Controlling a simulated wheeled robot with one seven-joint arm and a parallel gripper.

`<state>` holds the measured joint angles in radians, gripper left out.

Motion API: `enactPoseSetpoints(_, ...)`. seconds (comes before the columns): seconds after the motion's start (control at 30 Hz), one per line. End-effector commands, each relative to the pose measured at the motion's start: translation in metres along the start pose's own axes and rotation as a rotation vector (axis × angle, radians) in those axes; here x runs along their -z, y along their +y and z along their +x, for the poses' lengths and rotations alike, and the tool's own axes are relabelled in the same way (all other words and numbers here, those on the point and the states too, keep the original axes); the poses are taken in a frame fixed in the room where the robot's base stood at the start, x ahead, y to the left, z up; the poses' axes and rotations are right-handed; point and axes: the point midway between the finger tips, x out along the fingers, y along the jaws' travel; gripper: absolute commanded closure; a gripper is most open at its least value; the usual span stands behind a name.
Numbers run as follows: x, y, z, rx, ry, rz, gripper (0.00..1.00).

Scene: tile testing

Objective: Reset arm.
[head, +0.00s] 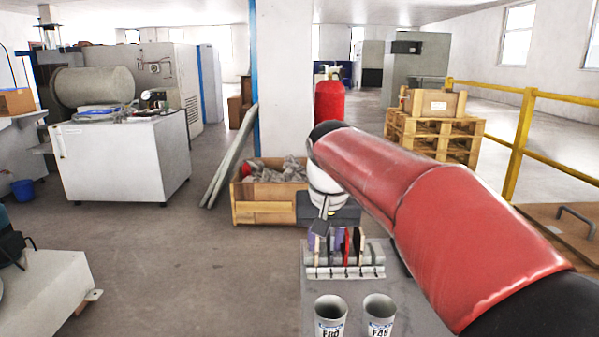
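My arm, in a red sleeve, reaches from the lower right to the middle of the head view. My gripper (326,212) hangs at its far end, below a white wrist, pointing down. It is small and partly lost against the dark things behind it, so I cannot tell whether its fingers are open or shut. It appears just above or behind a rack (345,272) with several thin upright tiles, one of them red (347,246). I cannot tell if it touches them. The rack stands on a grey table (313,290).
Two grey cups with labels, a left cup (331,312) and a right cup (379,312), stand at the table's near end. A wooden crate (262,212) is behind the table. A yellow railing (522,140) is at the right. The floor left of the table is clear.

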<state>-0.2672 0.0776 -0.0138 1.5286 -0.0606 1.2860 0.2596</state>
Motion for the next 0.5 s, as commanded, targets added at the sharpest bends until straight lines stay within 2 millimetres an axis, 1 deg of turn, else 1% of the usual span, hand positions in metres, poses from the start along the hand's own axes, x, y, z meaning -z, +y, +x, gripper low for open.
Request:
enactPoseSetpoints(0.27,-0.028,0.021,-0.008,0.007,0.027,0.002,0.67)
enactPoseSetpoints(0.37,-0.044,0.031,-0.011,0.010,0.042,0.002,0.67)
enactPoseSetpoints(0.47,-0.064,0.042,-0.013,0.013,0.060,0.003,0.67)
enactPoseSetpoints(0.5,-0.073,0.047,-0.013,0.014,0.068,0.003,0.67)
